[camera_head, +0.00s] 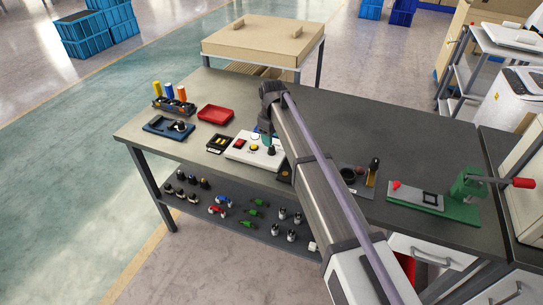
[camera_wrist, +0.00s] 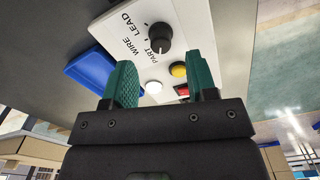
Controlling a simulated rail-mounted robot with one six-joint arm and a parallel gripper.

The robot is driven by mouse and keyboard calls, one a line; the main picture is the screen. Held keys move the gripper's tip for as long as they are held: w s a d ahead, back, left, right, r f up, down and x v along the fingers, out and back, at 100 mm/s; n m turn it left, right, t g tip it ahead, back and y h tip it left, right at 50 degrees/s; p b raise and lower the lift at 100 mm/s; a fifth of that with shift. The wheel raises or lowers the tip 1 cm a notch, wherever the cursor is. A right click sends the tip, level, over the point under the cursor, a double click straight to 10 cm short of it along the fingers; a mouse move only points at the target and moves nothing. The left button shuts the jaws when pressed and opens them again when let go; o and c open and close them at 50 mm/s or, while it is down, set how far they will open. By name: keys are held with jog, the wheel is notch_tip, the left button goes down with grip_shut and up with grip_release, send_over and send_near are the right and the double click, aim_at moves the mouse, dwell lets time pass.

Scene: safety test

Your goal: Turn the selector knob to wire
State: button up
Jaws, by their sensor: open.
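The black selector knob (camera_wrist: 160,37) stands on a white panel (camera_wrist: 203,28) in the wrist view, beside the printed words WIRE, LEAD and PART. A pale mark shows on the knob's lower side, close to PART; its exact setting is hard to read. My gripper (camera_wrist: 164,82) has two green fingers, spread apart and empty. The knob appears beyond the fingertips, between their lines, with no visible contact. In the head view my gripper (camera_head: 267,136) is over the white panel (camera_head: 242,154), and the knob (camera_head: 271,150) shows just below it.
The panel also carries a yellow button (camera_wrist: 178,70), a white button (camera_wrist: 153,87) and a red switch (camera_wrist: 182,91). A blue tray (camera_wrist: 92,72) lies beside it. On the bench are a red tray (camera_head: 215,114), a black-and-yellow box (camera_head: 220,144) and a green press (camera_head: 466,186).

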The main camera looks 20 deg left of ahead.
aim_at(272, 150)
notch_tip(272, 150, down, 6)
jog(key=b, duration=0.3)
jog(key=shift+a+r+b, duration=0.1)
jog(key=shift+r+b, duration=0.05)
jog(key=shift+b, duration=0.2)
jog(key=shift+r, duration=0.1)
jog(key=c, duration=0.9)
jog(key=shift+m, duration=0.3)
jog(key=m, duration=1.1)
